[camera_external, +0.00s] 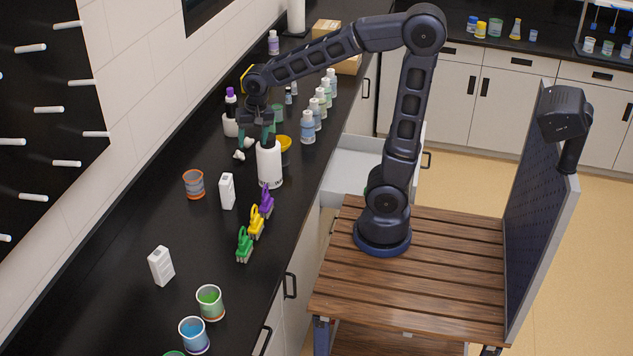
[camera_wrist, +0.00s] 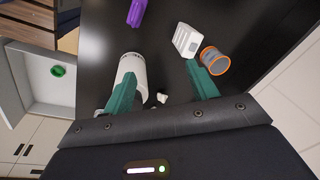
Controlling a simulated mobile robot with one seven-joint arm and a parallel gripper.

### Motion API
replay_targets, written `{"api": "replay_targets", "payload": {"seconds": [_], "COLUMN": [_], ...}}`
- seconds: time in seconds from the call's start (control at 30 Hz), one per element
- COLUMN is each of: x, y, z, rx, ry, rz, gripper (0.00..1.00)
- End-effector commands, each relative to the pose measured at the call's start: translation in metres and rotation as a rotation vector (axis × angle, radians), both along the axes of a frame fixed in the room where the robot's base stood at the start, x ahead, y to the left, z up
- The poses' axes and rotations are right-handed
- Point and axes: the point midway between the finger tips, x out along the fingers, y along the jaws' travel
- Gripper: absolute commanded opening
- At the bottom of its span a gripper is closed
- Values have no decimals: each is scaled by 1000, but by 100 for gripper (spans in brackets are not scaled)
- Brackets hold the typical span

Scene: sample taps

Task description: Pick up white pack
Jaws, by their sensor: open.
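Two white packs stand upright on the black counter in the external view. One white pack (camera_external: 227,191) is between an orange-rimmed cup and a white cylinder; the other white pack (camera_external: 161,266) stands nearer the camera. The first also shows in the wrist view (camera_wrist: 187,40), just beyond the right fingertip and apart from it as far as I can see.
The orange-rimmed cup (camera_external: 194,184) is beside the first pack. Bottles (camera_external: 308,127) stand in a row behind the cylinder. An open drawer (camera_external: 358,165) juts out below the counter.

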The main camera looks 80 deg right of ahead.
Motion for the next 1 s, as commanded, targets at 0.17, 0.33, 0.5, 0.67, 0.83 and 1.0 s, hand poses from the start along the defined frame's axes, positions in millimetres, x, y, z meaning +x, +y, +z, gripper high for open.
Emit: {"api": "replay_targets", "payload": {"seconds": [0.17,0.33,0.5,0.67,0.83,1.0], "x": [41,75,99,108,110,109], "y": [5,11,15,16,17,17], "z": [-28,-57,-81,-92,-108,-133], "rx": [17,23,22,19,19,19], "ry": [57,107,138,151,153,153], "rz": [-176,-344,-470,-528,-538,-537], "gripper": [58,58,58,58,58,58]}}
